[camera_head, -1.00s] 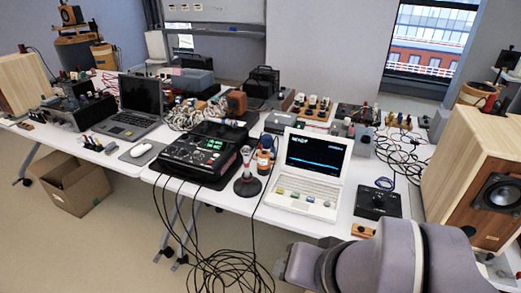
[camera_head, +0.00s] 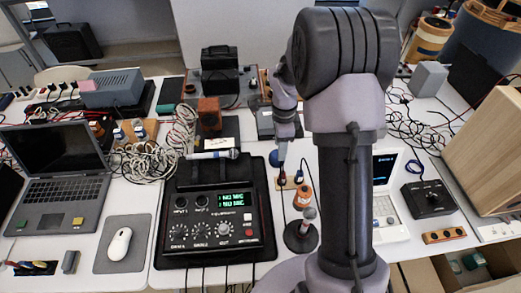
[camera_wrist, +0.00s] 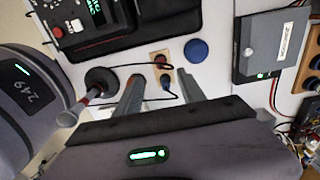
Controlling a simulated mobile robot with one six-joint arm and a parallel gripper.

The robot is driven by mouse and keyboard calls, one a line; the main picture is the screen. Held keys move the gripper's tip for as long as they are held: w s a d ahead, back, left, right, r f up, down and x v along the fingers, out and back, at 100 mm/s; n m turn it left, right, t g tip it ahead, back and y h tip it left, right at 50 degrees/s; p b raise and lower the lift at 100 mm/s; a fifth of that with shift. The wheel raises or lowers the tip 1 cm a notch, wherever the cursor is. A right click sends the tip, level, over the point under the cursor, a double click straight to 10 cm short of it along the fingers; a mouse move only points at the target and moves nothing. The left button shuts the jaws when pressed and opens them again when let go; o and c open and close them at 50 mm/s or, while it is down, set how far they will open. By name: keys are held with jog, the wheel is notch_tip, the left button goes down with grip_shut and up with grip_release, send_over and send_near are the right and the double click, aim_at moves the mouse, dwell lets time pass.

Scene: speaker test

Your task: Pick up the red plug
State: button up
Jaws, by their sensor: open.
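In the wrist view the red plug (camera_wrist: 160,61), dark red and round, sits in a small wooden block (camera_wrist: 155,74) with a black cable beside it. A blue plug (camera_wrist: 166,82) sits in the same block, closer to my gripper. My gripper (camera_wrist: 159,79) is open and empty, its fingers either side of the block in the picture, with the red plug a little beyond their tips.
A black round stand (camera_head: 300,236) and an orange-red object (camera_head: 303,197) are close to the block. A blue disc (camera_wrist: 196,50) lies beside it. The black mixer (camera_head: 215,215) is left; the white laptop (camera_head: 387,205) is right, partly behind my arm. Cables run nearby.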

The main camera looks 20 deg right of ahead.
aim_at(283, 173)
jog(key=f+b, duration=0.1)
jog(key=f, duration=0.2)
jog(key=f+b, duration=0.1)
jog(key=f, duration=0.3)
jog(key=s+f+b, duration=0.1)
jog(key=f, duration=0.3)
jog(key=shift+d+b, duration=0.35)
jog(key=f+b, duration=0.1)
jog(key=f, duration=0.3)
jog(key=d+f+b, duration=0.1)
jog(key=shift+w+f+b, duration=0.15)
jog(key=shift+f+b, duration=0.2)
jog(key=shift+f, duration=0.05)
jog(key=shift+r, duration=0.2)
grip_shut()
